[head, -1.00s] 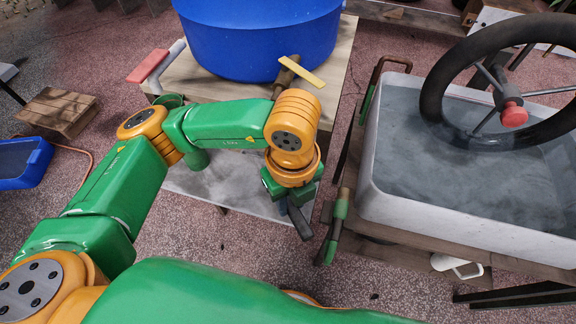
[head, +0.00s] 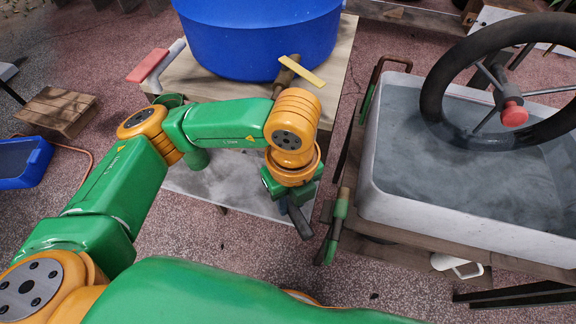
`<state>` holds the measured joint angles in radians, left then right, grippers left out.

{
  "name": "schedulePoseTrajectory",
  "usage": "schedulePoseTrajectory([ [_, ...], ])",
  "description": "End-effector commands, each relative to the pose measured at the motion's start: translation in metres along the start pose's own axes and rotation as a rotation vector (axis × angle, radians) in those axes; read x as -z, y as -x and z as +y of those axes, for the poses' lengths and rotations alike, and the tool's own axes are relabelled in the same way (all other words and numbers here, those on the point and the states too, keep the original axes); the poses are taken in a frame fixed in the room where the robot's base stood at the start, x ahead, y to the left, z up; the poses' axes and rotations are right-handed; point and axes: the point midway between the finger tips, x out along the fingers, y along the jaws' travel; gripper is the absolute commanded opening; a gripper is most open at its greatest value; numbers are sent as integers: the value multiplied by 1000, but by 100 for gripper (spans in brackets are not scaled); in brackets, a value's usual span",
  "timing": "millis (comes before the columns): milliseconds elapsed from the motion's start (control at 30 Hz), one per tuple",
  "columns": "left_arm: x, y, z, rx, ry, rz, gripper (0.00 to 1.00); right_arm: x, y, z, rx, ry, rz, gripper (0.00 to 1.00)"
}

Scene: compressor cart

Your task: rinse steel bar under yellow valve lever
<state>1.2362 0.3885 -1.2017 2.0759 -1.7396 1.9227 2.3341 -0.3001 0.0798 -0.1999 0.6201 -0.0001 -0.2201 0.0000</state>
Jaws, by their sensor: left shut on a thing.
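The yellow valve lever (head: 301,70) sits on a short brown pipe (head: 285,78) at the front of the blue tub, in the upper middle of the head view. My left gripper (head: 288,192) points down, lower in the picture than the lever, and is shut on the steel bar (head: 301,223). The bar's dark grey end sticks out below the fingers; the rest is hidden by the gripper. I cannot see water running from the valve. My orange wrist hides the space just below the lever. My right gripper is out of view.
The blue tub (head: 255,40) stands on a wooden table (head: 345,50). A red lever (head: 147,66) on a grey pipe is at its left. A white basin (head: 465,232) with a dark handwheel (head: 432,90) stands right. A wooden crate (head: 60,110) and blue bin (head: 22,160) are left.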

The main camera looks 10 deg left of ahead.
Motion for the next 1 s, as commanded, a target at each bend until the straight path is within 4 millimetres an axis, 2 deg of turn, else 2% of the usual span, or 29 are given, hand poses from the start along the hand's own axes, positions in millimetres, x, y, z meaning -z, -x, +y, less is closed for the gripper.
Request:
schedulePoseTrajectory([
  [233, 3, 4, 1, 0, -2, 0, 0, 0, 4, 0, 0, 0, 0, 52],
  [633, 41, 40, 18, 1, -4, 1, 0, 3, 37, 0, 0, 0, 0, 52],
  [1000, 46, 40, 20, 0, 0, 0, 0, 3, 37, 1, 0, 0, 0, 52],
])
